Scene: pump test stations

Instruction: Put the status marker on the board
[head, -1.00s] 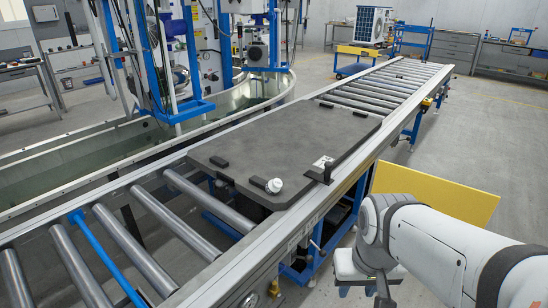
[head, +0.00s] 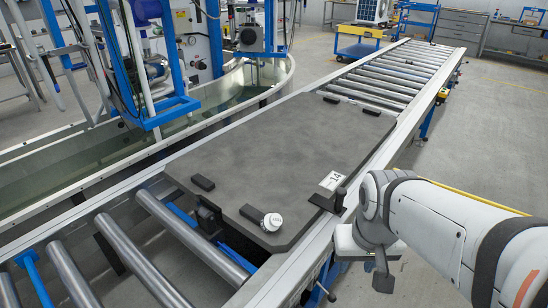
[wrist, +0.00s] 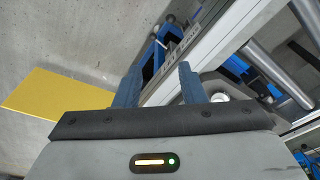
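The board (head: 270,150) is a dark grey slab with black corner blocks, lying flat on the roller conveyor. A small white round-topped piece (head: 271,221), which may be the status marker, sits at its near corner against a black block. It seems to show partly behind a finger in the wrist view (wrist: 218,97). A white label reading 14 (head: 333,180) lies near the board's right edge. My gripper (wrist: 160,68) is open, with two blue fingers apart and nothing between them. In the head view it is beside the conveyor's right rail, off the board.
The conveyor rail (head: 395,140) runs between my arm and the board. Bare rollers (head: 140,255) lie in front of the board. A water tank (head: 90,165) with blue frames stands left. A yellow panel (wrist: 55,95) shows in the wrist view. Open floor (head: 490,130) lies right.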

